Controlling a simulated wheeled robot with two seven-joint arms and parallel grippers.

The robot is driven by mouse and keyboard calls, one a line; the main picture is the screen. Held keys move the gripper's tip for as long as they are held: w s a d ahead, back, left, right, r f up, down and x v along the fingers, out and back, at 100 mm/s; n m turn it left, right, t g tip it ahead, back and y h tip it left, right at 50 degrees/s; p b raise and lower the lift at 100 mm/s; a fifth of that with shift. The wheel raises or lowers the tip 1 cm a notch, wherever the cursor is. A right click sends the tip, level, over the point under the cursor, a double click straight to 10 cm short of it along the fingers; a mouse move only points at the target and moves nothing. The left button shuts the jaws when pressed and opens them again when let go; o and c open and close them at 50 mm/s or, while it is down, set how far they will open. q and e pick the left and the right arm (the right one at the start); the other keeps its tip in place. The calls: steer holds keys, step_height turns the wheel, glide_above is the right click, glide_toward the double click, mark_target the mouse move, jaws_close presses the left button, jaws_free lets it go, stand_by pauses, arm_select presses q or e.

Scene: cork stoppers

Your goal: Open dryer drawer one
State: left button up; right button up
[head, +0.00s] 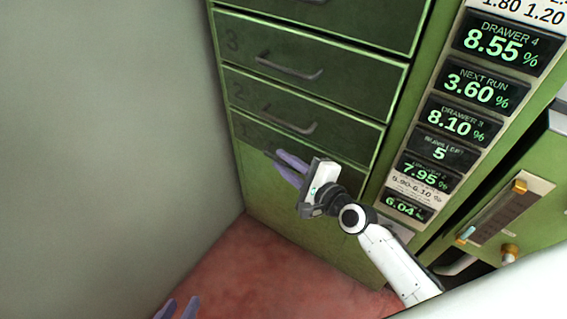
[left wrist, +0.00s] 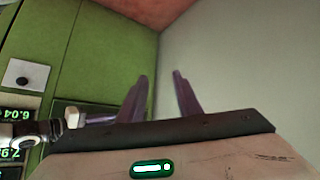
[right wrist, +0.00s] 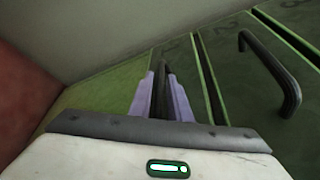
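Drawer one (head: 256,146) is the lowest drawer of the green dryer cabinet in the head view, with a faint 1 at its left. Its front looks flush with the cabinet. My right gripper (head: 286,163) is at this drawer, covering most of its handle. In the right wrist view the dark handle (right wrist: 160,88) stands between the two purple fingers of my right gripper (right wrist: 161,92), which are close against it. My left gripper (head: 178,308) is low at the bottom edge of the head view. In the left wrist view my left gripper (left wrist: 160,90) is open and empty.
Drawer two (head: 300,112) and drawer three (head: 310,65) above have dark bar handles and look shut. A pale wall (head: 110,130) stands close on the left. A column of green-lit displays (head: 455,118) is at the right. The reddish floor (head: 265,270) is clear.

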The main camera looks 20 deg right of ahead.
arm_select(q)
steer(key=shift+w+d+r, duration=0.1)
steer(key=shift+w+r, duration=0.1)
steer(key=shift+w, duration=0.1)
arm_select(e)
steer(key=shift+w+a, duration=0.1)
steer(key=shift+w, duration=0.15)
jaws_close()
